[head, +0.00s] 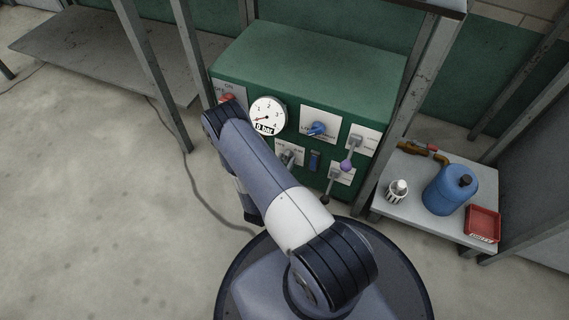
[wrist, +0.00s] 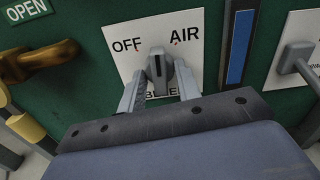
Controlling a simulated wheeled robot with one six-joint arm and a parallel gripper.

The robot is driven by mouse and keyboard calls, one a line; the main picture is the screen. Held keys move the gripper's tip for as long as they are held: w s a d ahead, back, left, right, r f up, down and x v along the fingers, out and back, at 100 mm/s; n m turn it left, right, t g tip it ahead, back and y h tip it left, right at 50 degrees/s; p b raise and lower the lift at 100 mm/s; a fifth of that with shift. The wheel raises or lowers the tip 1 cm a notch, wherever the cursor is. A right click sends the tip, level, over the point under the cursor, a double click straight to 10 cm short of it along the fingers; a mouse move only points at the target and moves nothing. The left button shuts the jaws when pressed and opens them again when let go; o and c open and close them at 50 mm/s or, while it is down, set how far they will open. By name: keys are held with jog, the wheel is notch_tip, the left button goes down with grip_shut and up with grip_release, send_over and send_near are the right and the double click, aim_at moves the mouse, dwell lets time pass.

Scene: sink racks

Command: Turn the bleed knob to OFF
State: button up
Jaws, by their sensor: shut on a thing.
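The bleed knob (wrist: 157,68) is grey and sits on a white plate (wrist: 118,37) marked OFF at upper left and AIR at upper right. Its label below is partly hidden by my gripper. My gripper (wrist: 159,88) is shut on the knob, one finger on each side of it. The knob's dark top end points about straight up, between the red OFF and AIR ticks. In the head view, the bleed plate (head: 297,149) shows just beyond my arm, which hides most of my gripper.
A blue strip (wrist: 238,47) and a grey lever (wrist: 297,61) are close on the right; a brass lever (wrist: 38,62) is on the left. The green panel also bears a gauge (head: 268,116) reading 0 bar and a blue knob (head: 318,128). A side table holds a blue jug (head: 449,190).

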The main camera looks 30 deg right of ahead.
jog(key=n+b, duration=0.1)
jog(key=n, duration=0.4)
jog(key=shift+n, duration=0.3)
jog(key=shift+n+b, duration=0.55)
jog(key=shift+n, duration=1.55)
jog(key=o, duration=1)
jog(key=shift+s, duration=0.1)
